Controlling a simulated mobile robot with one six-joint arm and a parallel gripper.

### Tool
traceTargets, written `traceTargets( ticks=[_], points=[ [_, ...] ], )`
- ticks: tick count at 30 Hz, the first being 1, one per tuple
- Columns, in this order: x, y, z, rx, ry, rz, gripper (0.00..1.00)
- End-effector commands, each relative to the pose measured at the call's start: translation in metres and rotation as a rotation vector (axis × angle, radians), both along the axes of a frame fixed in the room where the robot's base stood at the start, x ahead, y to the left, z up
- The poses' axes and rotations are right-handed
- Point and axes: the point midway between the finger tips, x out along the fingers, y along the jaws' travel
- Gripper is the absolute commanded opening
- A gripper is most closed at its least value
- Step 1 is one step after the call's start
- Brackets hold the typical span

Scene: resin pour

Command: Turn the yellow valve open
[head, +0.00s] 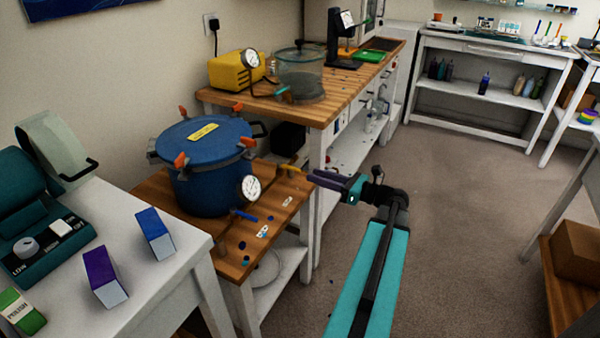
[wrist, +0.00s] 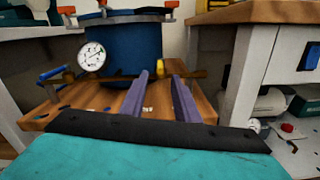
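The yellow valve (head: 290,168) shows in the head view as a small yellow handle at the right side of the blue pressure pot (head: 208,180), just left of my fingertips. My gripper (head: 312,176) reaches toward it from the right, with a small gap seeming to lie between them. In the wrist view my gripper (wrist: 161,76) has its two purple fingers apart with nothing clearly held between them. A brass pipe runs behind the fingertips there.
A blue valve handle (head: 243,215) and a round gauge (head: 250,187) are on the pot's front side. The pot stands on a low wooden bench (head: 232,262) with small scraps. A taller workbench (head: 335,98) stands behind. The floor (head: 455,205) to the right is clear.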

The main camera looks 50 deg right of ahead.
Motion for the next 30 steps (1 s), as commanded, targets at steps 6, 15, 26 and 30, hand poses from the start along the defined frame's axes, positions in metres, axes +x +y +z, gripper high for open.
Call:
traceTargets(
  ticks=[6,15,26,30],
  points=[
    [0.028,0.007,0.000,0.000,0.000,0.001,0.29],
    [0.059,0.014,-0.001,0.000,0.001,-0.001,0.29],
    [0.067,0.016,0.000,0.000,0.000,-0.002,0.29],
    [0.067,0.016,0.000,0.000,0.000,-0.002,0.25]
  ],
)
